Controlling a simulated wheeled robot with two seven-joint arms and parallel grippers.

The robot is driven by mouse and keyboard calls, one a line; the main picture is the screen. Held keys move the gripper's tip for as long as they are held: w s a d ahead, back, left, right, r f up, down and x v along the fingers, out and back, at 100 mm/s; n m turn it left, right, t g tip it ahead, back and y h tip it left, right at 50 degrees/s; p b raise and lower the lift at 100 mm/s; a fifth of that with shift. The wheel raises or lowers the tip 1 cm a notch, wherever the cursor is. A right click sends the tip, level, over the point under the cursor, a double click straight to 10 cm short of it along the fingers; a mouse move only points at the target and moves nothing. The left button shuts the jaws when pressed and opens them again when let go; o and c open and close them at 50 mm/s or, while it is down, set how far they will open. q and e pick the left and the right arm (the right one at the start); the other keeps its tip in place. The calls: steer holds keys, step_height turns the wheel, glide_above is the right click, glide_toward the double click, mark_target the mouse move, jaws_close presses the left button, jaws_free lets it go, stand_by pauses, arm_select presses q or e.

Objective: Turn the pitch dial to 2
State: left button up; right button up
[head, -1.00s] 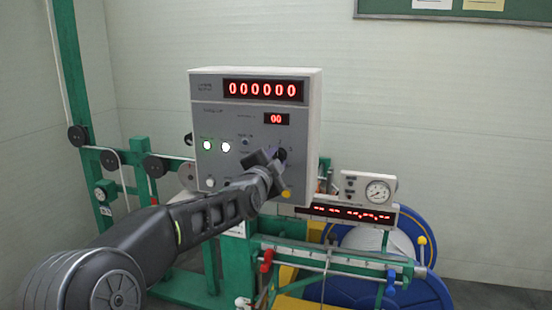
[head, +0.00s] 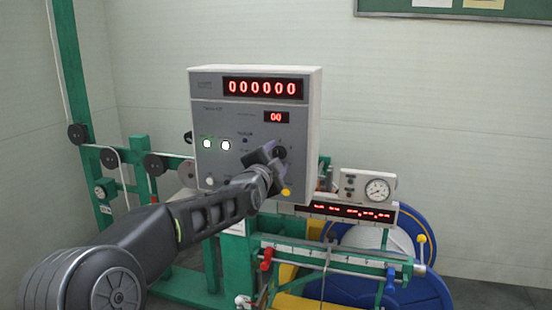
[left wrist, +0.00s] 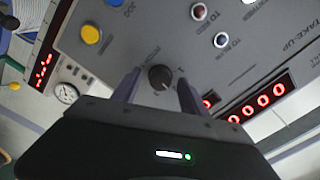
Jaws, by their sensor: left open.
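The pitch dial (head: 280,152) is a round black knob low on the right of the grey control box (head: 225,105). In the left wrist view the dial (left wrist: 160,78) has a pale pointer mark and printing around it; the scale numbers are too small to read surely. My left gripper (head: 270,158) is at the dial in the head view. In the left wrist view my left gripper (left wrist: 158,88) is open, with one finger on each side of the dial and gaps visible. My right gripper is not in view.
The box has a red six-digit display (head: 262,89) of zeros and a small red display (head: 276,117) showing 00. A pressure gauge (head: 377,190) stands at the right.

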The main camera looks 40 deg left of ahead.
arm_select(q)
steer(key=b+v, duration=0.2)
steer(key=v, duration=0.5)
steer(key=shift+s+d, duration=0.15)
steer(key=shift+s, duration=0.25)
